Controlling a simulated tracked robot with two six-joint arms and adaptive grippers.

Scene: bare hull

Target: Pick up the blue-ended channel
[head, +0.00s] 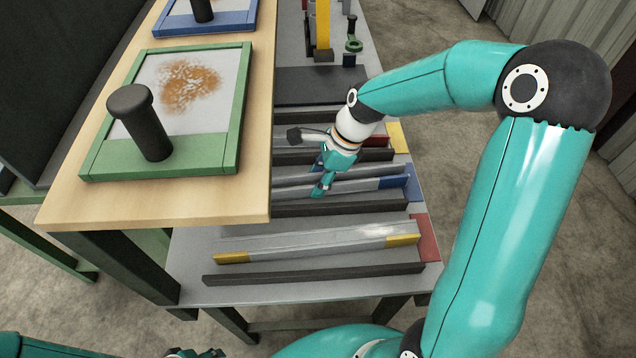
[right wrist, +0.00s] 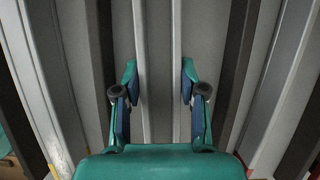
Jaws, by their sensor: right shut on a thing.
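The blue-ended channel (head: 355,187) is a long grey metal piece with a blue end (head: 393,183). It lies lengthwise among dark rails on the grey shelf, and I cannot tell whether it is raised from it. My right gripper (head: 321,184) reaches down over its middle and is shut on it. In the right wrist view, the two fingers (right wrist: 160,78) stand on either side of a grey channel (right wrist: 157,40); no coloured end shows on it there. My left gripper (head: 195,353) barely shows at the bottom edge, and its fingers cannot be made out.
A yellow-ended channel (head: 320,244) lies in front, between dark rails (head: 310,273). A red-ended piece (head: 377,141) lies behind. A wooden table (head: 100,200) stands higher on the left, with a green-framed board (head: 225,125) and dark knob (head: 142,125). Yellow and dark parts stand at the back.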

